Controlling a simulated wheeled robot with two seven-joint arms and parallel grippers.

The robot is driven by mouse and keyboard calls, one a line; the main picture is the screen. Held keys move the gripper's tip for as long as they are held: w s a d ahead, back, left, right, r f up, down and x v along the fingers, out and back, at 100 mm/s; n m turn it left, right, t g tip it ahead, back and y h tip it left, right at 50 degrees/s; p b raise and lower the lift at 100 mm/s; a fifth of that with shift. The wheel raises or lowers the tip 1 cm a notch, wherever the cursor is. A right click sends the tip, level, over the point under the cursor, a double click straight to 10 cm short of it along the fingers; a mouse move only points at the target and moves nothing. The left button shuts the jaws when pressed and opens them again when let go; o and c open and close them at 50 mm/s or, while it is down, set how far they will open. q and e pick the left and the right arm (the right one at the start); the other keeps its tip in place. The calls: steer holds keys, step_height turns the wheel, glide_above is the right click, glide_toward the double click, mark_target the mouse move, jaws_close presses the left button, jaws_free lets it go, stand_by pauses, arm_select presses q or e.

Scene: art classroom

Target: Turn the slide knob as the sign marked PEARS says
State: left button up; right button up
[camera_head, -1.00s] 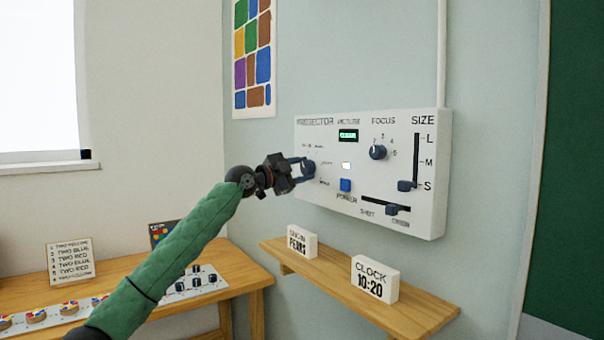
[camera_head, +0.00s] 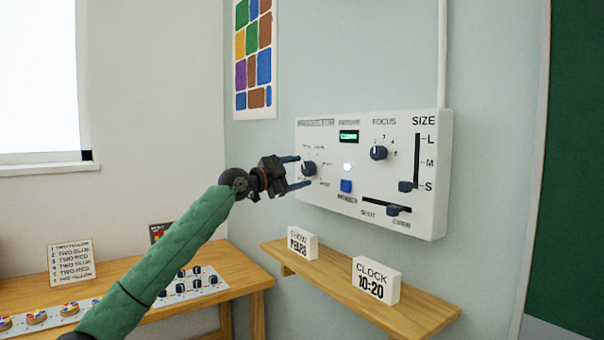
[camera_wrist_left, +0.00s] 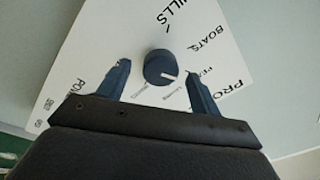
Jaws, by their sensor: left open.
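The slide knob (camera_head: 309,168) is a dark round knob at the left of the white projector panel (camera_head: 420,205). My left gripper (camera_head: 300,171) is open in front of it. In the left wrist view the knob (camera_wrist_left: 160,67) sits between the spread fingers (camera_wrist_left: 158,69), with gaps on both sides. Its white mark points right there, towards a label starting "PE", partly hidden by a finger. HILLS and BOATS labels also show. The small white sign (camera_head: 302,243) on the shelf reads SHOW PEARS. My right gripper is not in view.
The panel also has a green display (camera_head: 348,136), a blue button (camera_head: 346,186), a focus knob (camera_head: 378,152) and two sliders. A CLOCK 10:20 block (camera_head: 376,280) stands on the wooden shelf (camera_head: 420,313). A wooden table (camera_head: 235,281) with control boards stands at left.

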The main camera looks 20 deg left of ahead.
arm_select(q)
steer(key=v, duration=0.5)
steer(key=shift+s+a+b, duration=0.25)
steer(key=shift+s+b, duration=0.05)
steer(key=shift+b, duration=0.05)
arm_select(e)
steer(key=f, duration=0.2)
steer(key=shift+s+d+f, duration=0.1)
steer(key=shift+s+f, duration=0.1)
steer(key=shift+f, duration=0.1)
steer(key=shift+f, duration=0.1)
